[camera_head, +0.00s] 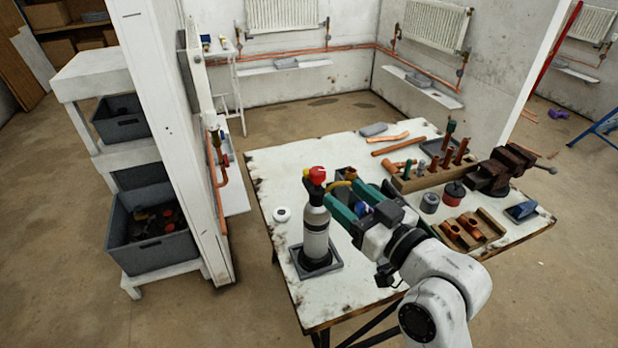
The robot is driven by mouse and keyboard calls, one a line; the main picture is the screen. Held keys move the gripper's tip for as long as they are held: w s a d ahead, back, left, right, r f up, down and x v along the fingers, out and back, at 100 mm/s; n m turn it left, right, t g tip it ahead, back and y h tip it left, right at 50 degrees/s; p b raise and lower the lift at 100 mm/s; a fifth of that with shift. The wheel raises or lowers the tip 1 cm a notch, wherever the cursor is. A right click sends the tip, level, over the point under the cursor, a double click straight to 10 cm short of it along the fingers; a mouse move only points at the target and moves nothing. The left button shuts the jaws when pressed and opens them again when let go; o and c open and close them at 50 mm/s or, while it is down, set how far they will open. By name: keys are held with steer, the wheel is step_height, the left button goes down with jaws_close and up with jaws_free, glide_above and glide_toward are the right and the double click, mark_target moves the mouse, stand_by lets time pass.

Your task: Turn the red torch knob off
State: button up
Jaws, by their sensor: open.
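The red torch knob (317,173) sits at the top of a grey gas bottle (315,236) that stands upright in a dark square tray (297,262) on the workbench. A brass-coloured part shows at the torch head beside the knob. My gripper (340,200) has green fingers and is open, just right of the bottle's neck and knob. The fingers point left toward the bottle. I cannot tell whether either finger touches it.
A white partition (190,150) stands left of the bench.

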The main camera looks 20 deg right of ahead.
mark_target(323, 176)
steer(key=p+x, duration=0.1)
steer(key=x, duration=0.8)
steer(key=shift+w+f+p, duration=0.1)
steer(key=shift+w+p, duration=0.15)
steer(key=shift+p, duration=0.15)
steer(key=shift+c, duration=0.4)
steer(key=c, duration=0.9)
steer(key=shift+o, duration=0.2)
